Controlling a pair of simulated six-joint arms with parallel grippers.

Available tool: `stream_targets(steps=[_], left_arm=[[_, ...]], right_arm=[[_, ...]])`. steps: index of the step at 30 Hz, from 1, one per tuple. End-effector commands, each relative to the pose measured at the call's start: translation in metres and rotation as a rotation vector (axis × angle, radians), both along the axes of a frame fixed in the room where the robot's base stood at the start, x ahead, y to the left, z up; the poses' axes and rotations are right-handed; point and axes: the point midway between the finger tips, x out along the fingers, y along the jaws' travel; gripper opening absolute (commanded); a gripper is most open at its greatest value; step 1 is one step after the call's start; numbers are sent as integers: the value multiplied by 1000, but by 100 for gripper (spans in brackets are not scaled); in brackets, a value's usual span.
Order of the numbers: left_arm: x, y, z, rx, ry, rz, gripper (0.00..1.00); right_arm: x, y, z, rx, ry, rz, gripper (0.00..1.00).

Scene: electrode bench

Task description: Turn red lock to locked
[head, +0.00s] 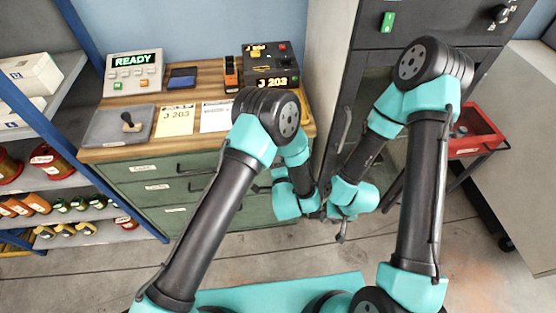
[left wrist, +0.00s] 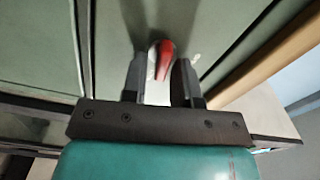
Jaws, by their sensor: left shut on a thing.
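The red lock (left wrist: 165,55) shows in the left wrist view as a small red and pale piece against a dull green panel (left wrist: 120,35). My left gripper (left wrist: 160,85) has one finger on each side of it and is shut on it. The fingers and frame hide part of the lock. In the head view my left gripper (head: 319,213) is at the right end of the green drawer cabinet (head: 150,172), and the lock is hidden there. My right gripper (head: 341,236) hangs close beside it, pointing down, too small to tell its jaws.
The wooden bench top (head: 205,85) carries a READY panel (head: 134,72), a stamp (head: 130,122), papers and a J 203 box (head: 271,66). A dark cabinet (head: 395,60) stands behind my right arm. A red tray (head: 470,130) is at the right. Shelves (head: 50,185) line the left.

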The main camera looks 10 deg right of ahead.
Motion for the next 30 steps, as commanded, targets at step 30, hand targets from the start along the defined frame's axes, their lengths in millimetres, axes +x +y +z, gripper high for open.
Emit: stream_targets(steps=[30], left_arm=[[0,0,-2,161,3,0,36]], right_arm=[[0,0,0,0,0,0,37]])
